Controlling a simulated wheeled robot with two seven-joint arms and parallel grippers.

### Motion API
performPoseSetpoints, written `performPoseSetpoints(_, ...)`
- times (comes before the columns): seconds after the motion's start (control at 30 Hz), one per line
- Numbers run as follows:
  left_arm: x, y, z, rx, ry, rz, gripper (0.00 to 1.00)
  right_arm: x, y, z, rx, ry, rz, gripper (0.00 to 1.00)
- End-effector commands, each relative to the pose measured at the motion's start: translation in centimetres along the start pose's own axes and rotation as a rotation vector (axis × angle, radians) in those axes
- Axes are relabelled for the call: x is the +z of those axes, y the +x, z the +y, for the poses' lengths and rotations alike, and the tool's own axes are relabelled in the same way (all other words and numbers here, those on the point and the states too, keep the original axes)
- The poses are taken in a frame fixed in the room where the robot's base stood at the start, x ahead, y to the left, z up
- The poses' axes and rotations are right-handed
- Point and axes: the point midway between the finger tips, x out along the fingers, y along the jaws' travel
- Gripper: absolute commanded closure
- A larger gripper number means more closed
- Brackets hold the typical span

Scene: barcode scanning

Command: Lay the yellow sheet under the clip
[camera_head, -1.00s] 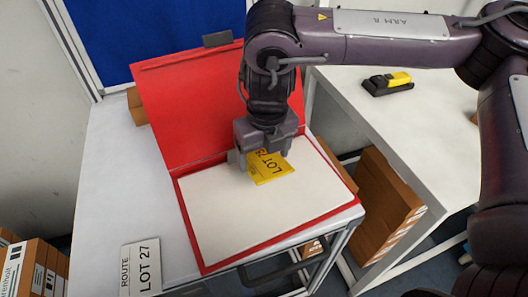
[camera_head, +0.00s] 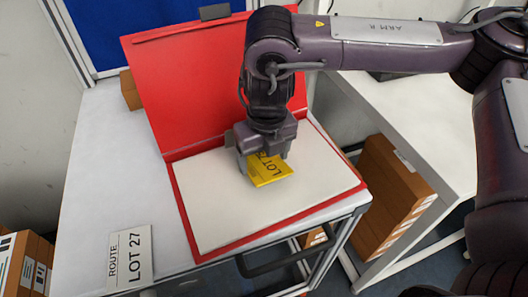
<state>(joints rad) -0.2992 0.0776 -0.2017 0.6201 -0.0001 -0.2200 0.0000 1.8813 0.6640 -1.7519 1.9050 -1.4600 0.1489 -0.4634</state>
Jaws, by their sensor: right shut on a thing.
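The yellow sheet (camera_head: 270,169), printed LOT, is in my right gripper (camera_head: 262,160), which is shut on it. I cannot tell whether the sheet touches the page. A small grey clip-like piece (camera_head: 214,12) sits at the top edge of the raised red cover (camera_head: 200,80). My left gripper is out of view.
The folder lies on a white table (camera_head: 100,180) with a ROUTE LOT 27 card (camera_head: 130,257) at its front left. A second white table (camera_head: 430,130) stands at the right. Cardboard boxes (camera_head: 390,195) stand between and below the tables.

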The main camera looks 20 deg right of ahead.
Motion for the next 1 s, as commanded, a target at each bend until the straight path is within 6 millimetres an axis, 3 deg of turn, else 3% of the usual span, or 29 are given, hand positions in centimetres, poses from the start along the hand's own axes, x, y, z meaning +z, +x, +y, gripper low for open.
performPoseSetpoints(0.47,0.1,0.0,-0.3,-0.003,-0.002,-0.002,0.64,0.0,0.1,0.0,0.001,0.000,0.000,0.46)
performPoseSetpoints(0.5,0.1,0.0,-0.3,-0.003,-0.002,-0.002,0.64,0.0,0.1,0.0,0.001,0.000,0.000,0.19)
performPoseSetpoints(0.63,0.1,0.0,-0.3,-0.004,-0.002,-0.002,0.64,0.0,0.1,0.0,0.000,0.000,0.000,0.02)
performPoseSetpoints(0.87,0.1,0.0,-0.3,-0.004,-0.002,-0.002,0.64,0.0,0.0,0.0,0.000,0.000,0.000,0.00)
performPoseSetpoints(1.0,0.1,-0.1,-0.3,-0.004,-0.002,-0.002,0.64,0.1,-1.1,0.0,0.000,-0.001,-0.003,0.00)
